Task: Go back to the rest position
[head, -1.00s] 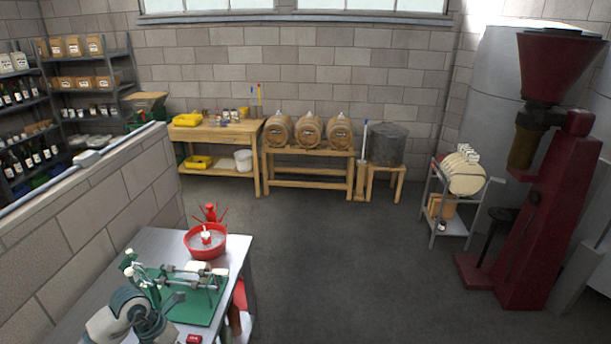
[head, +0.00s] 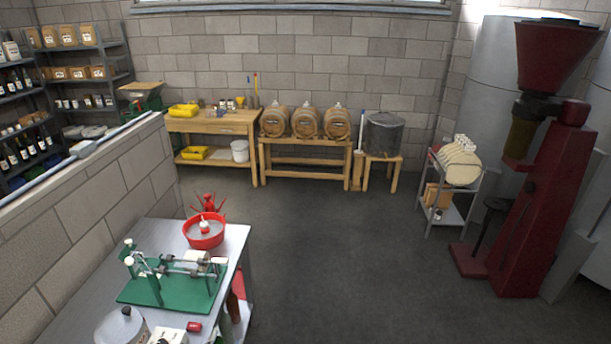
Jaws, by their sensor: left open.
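Only a small dark piece of my left gripper (head: 158,341) seems to show at the bottom edge of the head view, beside a white box on the metal table. The rest of it is cut off by the frame. I see nothing held there. On the steel table (head: 75,285) stands a green-based device (head: 165,293) with metal rods and white knobs. A red bowl (head: 205,238) with a white piece in its middle stands behind it. My right gripper is not in view.
A grey lidded vessel (head: 121,328), a white box (head: 172,336) and a small red item (head: 194,327) are at the table's near end. A block wall (head: 110,200) runs along the left. The dark floor (head: 340,260) to the right is clear up to the red machine (head: 535,215).

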